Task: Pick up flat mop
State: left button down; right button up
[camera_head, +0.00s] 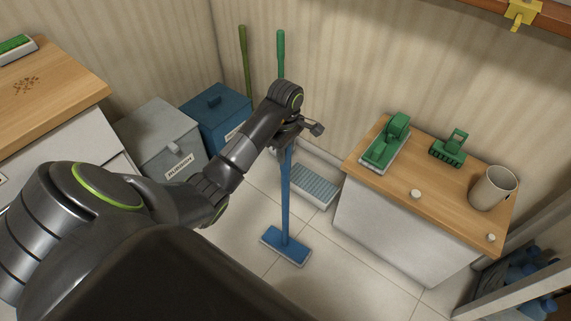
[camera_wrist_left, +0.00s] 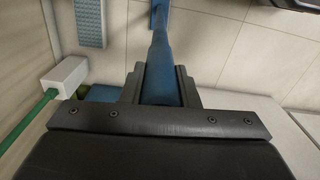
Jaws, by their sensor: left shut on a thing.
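The flat mop has a blue rectangular head (camera_head: 286,247) on the floor tiles and a blue pole (camera_head: 285,200) rising from it. My left gripper (camera_head: 290,138) is shut around the pole, well above the head. In the left wrist view the blue pole (camera_wrist_left: 160,60) runs between the fingers of my left gripper (camera_wrist_left: 160,88). The mop stands nearly upright, and its upper end is hidden behind my arm. My right gripper is not in view.
Green (camera_head: 281,52) and olive (camera_head: 243,60) handles stand by the wall. A blue bin (camera_head: 218,115) and grey bin (camera_head: 160,140) are left. A ridged tray (camera_head: 314,186) lies by the wall.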

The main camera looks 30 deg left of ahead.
pick_arm(q)
jog(key=shift+r, duration=0.1)
dwell(0.3)
